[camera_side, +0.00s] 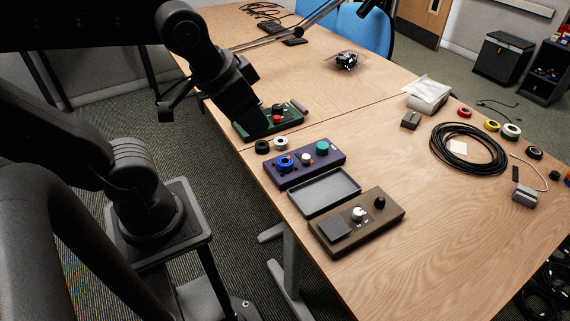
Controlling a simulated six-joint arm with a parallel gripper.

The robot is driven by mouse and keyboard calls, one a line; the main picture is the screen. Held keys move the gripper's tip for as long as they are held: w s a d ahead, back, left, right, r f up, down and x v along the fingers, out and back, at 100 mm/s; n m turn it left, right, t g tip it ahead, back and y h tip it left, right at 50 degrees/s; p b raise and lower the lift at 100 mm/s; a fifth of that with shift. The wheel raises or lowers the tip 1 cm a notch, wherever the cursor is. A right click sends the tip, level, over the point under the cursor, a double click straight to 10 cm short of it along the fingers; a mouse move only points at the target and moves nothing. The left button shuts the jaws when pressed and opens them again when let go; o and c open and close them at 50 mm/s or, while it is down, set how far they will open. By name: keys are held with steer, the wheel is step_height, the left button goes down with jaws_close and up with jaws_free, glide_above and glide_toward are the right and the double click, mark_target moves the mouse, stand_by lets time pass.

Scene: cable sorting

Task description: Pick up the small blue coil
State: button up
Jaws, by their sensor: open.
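The small blue coil (285,163) lies on the left end of a purple control box (306,165) near the table's left edge. It appears to sit around or on something on the box's top; I cannot tell which. My gripper (257,122) is open. It points down over the green control box (291,118), behind and to the left of the blue coil, and is apart from the coil. My dark arm hides part of the green box, and the fingertips are hard to make out.
Black (262,147) and white (281,143) coils lie just behind the purple box. A grey tray (325,211) and a brown box (385,218) stand in front. A large black cable loop (436,150) lies at the right. The front right of the table is clear.

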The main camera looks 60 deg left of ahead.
steer(key=w+a+f+m+g+y, duration=0.1)
steer(key=w+a+m, duration=0.1)
steer(key=w, duration=0.1)
steer(key=w+a+f+m+g, duration=0.1)
steer(key=w+f+m, duration=0.1)
steer(key=w, duration=0.1)
steer(key=m+g+y, duration=0.3)
steer(key=m+g, duration=0.1)
steer(key=m, duration=0.8)
glide_above(284, 160)
steer(key=d, duration=0.2)
step_height(284, 160, down, 25)
steer(key=shift+f, duration=0.1)
steer(key=x, duration=0.5)
steer(key=shift+w+a, duration=0.1)
steer(key=shift+w, duration=0.15)
steer(key=c, duration=0.8)
steer(key=shift+o, duration=0.2)
